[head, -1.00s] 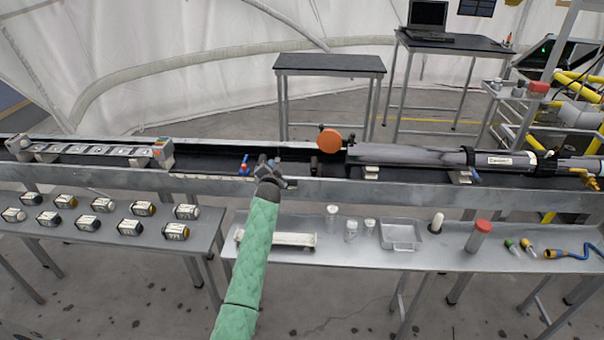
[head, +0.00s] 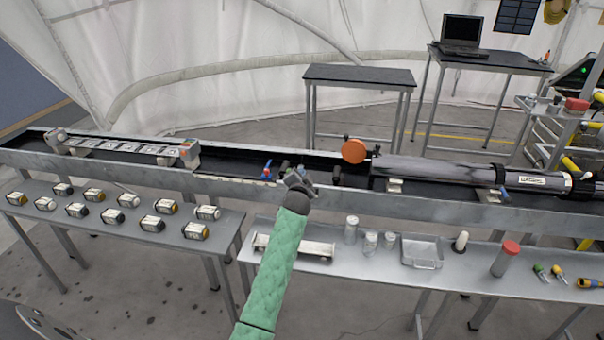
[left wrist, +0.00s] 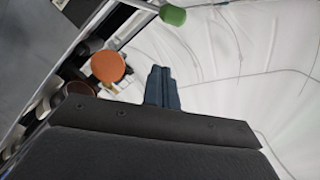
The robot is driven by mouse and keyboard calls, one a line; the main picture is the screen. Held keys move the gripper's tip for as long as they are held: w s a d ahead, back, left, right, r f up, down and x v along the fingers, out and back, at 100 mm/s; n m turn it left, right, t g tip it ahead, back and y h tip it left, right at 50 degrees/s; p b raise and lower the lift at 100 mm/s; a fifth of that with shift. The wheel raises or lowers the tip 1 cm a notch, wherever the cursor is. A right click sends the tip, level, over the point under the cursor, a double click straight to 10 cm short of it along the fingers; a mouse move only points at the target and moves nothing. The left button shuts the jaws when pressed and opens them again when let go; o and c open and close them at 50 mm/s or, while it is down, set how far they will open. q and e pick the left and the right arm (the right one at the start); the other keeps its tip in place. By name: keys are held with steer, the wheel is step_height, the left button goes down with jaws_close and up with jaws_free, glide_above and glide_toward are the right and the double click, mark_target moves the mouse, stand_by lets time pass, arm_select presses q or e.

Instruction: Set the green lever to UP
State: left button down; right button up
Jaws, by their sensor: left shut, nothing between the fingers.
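A green rounded knob (left wrist: 173,14), likely the lever's handle, shows at the top of the left wrist view, on a dark rod beside a metal rail. In that view my left gripper (left wrist: 162,88) has its fingers together with nothing between them, apart from the knob. In the head view my left gripper (head: 296,180) is over the near edge of the long trough. Small dark parts stand just behind it, and I cannot tell the green lever among them. The lever's setting is not readable. My right gripper is not in view.
The long metal trough (head: 230,190) holds an orange disc (head: 354,151), a grey tube (head: 440,170) and a small red-and-blue part (head: 267,170). The near table (head: 370,285) carries jars, a clear tray (head: 421,251) and a red-capped cylinder (head: 505,258).

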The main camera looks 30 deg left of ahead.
arm_select(q)
steer(key=b+v, duration=0.1)
steer(key=v, duration=0.2)
steer(key=shift+s, duration=0.3)
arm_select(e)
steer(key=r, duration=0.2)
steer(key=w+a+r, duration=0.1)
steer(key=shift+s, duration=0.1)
